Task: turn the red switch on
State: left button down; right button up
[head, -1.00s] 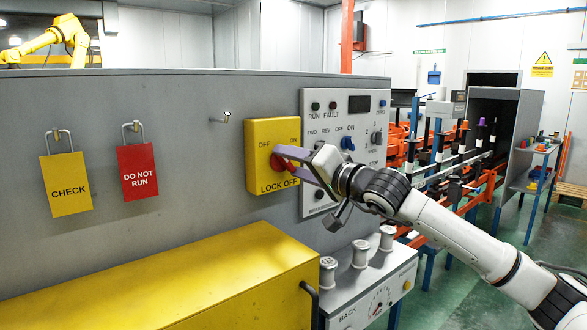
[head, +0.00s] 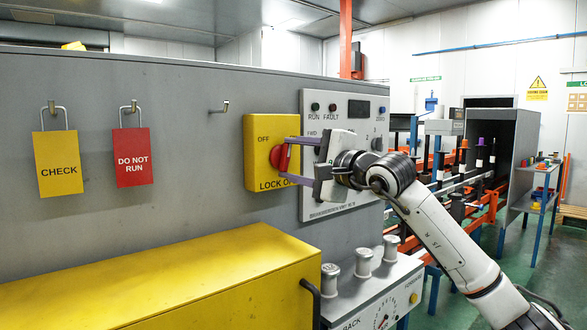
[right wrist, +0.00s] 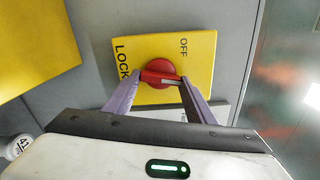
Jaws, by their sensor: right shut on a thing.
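The red switch (head: 280,157) is a round knob with a raised bar on a yellow plate (head: 258,172) fixed to the grey panel. The plate reads OFF at upper left and LOCK along the bottom; its upper right is behind my finger. My right gripper (head: 288,159) is shut on the switch, one finger above and one below it. In the right wrist view, the gripper (right wrist: 157,92) has its two purple fingers at either end of the red bar (right wrist: 160,78). The bar stands about upright on the plate. My left gripper is not in view.
A control panel (head: 313,206) with small knobs and lamps is just right of the yellow plate, behind my gripper. CHECK (head: 59,164) and DO NOT RUN (head: 134,158) tags hang at left, beside an empty hook (head: 220,108). A yellow box (head: 215,275) juts out below.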

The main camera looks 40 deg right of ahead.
jog(key=m+b, duration=0.1)
jog(key=m, duration=0.1)
jog(key=shift+f+m, duration=0.1)
jog(key=shift+m, duration=0.3)
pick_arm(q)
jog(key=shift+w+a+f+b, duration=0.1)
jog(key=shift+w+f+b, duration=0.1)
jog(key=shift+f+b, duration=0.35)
pick_arm(e)
jog(key=shift+m, duration=1.8)
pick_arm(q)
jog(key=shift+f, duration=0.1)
pick_arm(e)
jog(key=o, duration=1)
jog(key=shift+o, duration=0.2)
jog(key=shift+s, duration=0.1)
pick_arm(q)
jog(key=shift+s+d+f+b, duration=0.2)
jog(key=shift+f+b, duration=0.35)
jog(key=shift+b, duration=0.65)
pick_arm(e)
jog(key=s, duration=1)
jog(key=shift+d, duration=0.4)
